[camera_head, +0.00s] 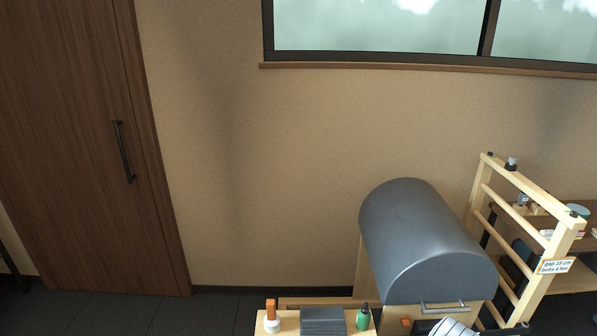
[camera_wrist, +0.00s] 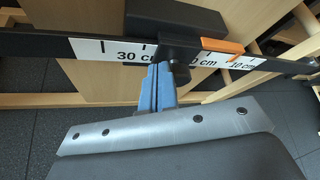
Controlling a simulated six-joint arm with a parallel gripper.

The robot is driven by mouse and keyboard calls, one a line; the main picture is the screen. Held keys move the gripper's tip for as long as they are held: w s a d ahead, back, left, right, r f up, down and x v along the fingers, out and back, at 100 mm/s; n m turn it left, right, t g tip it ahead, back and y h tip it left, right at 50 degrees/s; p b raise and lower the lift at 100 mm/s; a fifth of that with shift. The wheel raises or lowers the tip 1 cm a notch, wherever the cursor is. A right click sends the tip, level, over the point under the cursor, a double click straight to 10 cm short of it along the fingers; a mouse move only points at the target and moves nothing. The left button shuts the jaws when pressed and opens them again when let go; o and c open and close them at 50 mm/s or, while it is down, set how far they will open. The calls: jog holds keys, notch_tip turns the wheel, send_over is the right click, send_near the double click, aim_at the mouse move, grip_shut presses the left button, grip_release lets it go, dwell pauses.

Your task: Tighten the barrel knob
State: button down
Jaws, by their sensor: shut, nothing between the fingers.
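In the wrist view, a black barrel knob (camera_wrist: 180,73) sits under a black clamp (camera_wrist: 178,48) on a dark rail. A white scale strip (camera_wrist: 115,51) with centimetre marks runs along the rail. My gripper (camera_wrist: 159,70) shows as two blue fingers pressed together, with nothing between them. The fingertips are just left of the knob and partly overlap the clamp area in the picture; I cannot tell if they touch. In the head view, the grey barrel (camera_head: 420,235) stands at lower right with a metal handle (camera_head: 444,307) on its near end. The knob is not discernible there.
A wooden ladder frame (camera_head: 500,255) with a sign (camera_head: 556,266) stands right of the barrel. A shelf (camera_head: 290,327) at the bottom holds an orange-capped bottle (camera_head: 271,313), a grey box (camera_head: 322,321) and a green bottle (camera_head: 363,318). An orange marker (camera_wrist: 222,46) is on the rail.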

jog(key=shift+d+f, duration=0.1)
jog(key=shift+d, duration=0.05)
dwell(0.4)
jog(key=shift+d+r, duration=0.25)
dwell(0.4)
jog(key=shift+d+r, duration=0.25)
jog(key=shift+d, duration=0.05)
jog(key=shift+d+r, duration=0.15)
jog(key=shift+d, duration=0.2)
jog(key=shift+d, duration=0.25)
jog(key=shift+r, duration=0.1)
